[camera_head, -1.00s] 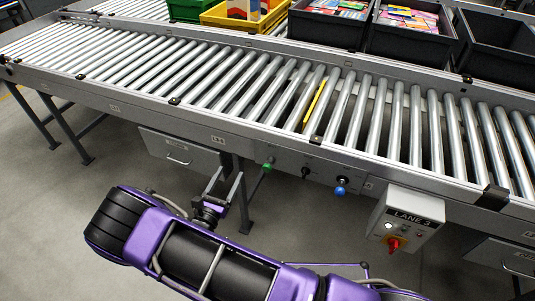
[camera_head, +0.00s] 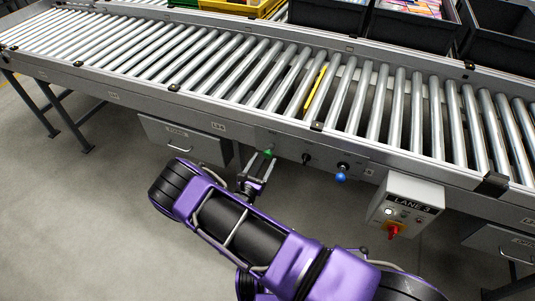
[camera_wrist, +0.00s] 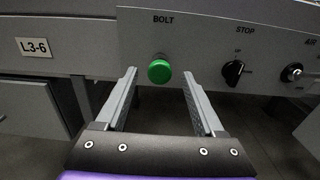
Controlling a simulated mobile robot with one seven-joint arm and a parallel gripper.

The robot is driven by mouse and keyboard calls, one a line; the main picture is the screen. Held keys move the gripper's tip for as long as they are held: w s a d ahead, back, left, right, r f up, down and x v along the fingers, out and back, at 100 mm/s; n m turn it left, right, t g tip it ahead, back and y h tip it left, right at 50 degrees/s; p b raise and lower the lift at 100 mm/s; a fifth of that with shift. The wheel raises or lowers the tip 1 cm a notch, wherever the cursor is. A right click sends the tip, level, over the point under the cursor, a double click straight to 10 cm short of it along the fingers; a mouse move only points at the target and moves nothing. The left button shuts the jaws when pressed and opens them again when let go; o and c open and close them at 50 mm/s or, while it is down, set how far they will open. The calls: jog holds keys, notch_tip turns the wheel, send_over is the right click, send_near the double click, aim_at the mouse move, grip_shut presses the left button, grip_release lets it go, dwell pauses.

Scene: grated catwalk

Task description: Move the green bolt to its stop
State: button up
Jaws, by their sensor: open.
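The green bolt (camera_wrist: 159,71) is a round green knob on the grey side panel of the conveyor, under the word BOLT in the wrist view. In the head view the green bolt (camera_head: 268,153) shows just beyond my fingertips. My gripper (camera_wrist: 159,75) is open, with one finger on each side of the knob in the picture and nothing held. In the head view my gripper (camera_head: 261,163) reaches up toward the panel from below. I cannot tell whether the fingertips are level with the knob in depth.
Right of the bolt are a black STOP switch (camera_wrist: 233,71) and an AIR knob (camera_wrist: 292,73), blue in the head view (camera_head: 341,174). A LANE 3 control box (camera_head: 405,208) with a red knob juts out farther right. A drawer (camera_head: 182,140) sits to the left.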

aim_at(267, 155)
jog(key=shift+x, duration=2.1)
grip_shut()
